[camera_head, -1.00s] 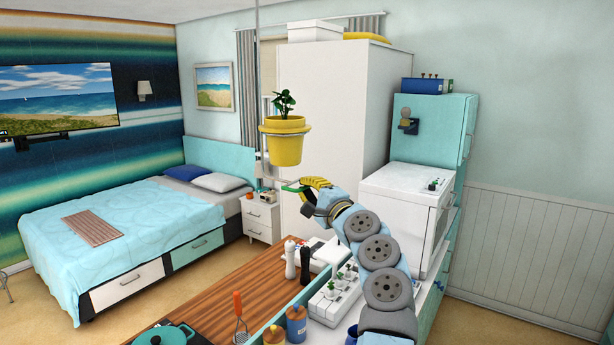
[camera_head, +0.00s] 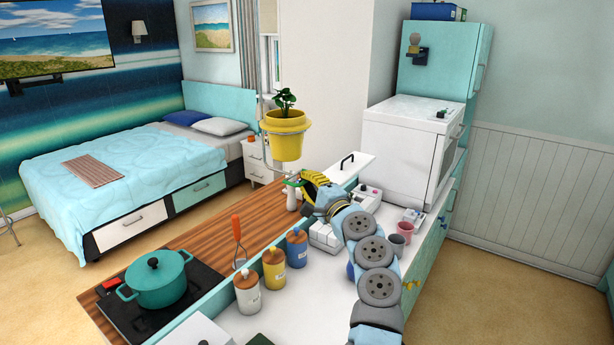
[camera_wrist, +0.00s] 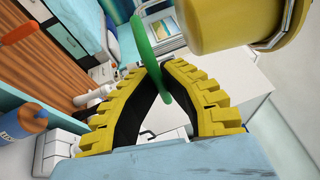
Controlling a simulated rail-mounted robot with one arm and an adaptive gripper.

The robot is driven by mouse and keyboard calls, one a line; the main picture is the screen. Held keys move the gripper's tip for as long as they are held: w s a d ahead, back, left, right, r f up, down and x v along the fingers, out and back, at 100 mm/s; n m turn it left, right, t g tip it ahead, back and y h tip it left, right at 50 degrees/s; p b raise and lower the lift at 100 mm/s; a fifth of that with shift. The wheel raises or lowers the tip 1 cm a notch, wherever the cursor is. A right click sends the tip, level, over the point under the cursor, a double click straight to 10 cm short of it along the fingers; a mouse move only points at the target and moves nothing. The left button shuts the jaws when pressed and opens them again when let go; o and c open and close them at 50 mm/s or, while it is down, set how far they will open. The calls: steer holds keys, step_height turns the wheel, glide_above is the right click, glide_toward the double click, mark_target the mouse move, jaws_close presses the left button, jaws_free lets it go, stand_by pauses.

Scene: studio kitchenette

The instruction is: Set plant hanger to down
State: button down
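The plant hanger is a thin rod with a ring that holds a yellow pot (camera_head: 285,140) with a small green plant (camera_head: 285,101). The pot hangs upright above the counter in the head view, and part of it shows at the upper right of the wrist view (camera_wrist: 215,22). A green handle (camera_wrist: 147,45) runs between my fingertips in the wrist view. My gripper (camera_wrist: 160,68), with yellow ridged fingers, is just below the pot. Its fingertips are drawn together around the green handle. In the head view my gripper (camera_head: 303,181) partly hides the handle.
Below are a wooden counter (camera_head: 203,237) and a white worktop (camera_head: 325,290). A teal pot (camera_head: 160,280) and several canisters (camera_head: 274,268) stand to the left. A white oven (camera_head: 405,150) stands to the right.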

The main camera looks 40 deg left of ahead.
steer(key=shift+f, duration=0.6)
steer(key=c, duration=1.2)
jaws_free()
steer(key=shift+o, duration=0.2)
steer(key=shift+d, duration=0.1)
steer(key=shift+d, duration=0.15)
steer(key=v, duration=1.1)
steer(key=shift+s+d, duration=0.15)
steer(key=shift+d, duration=0.1)
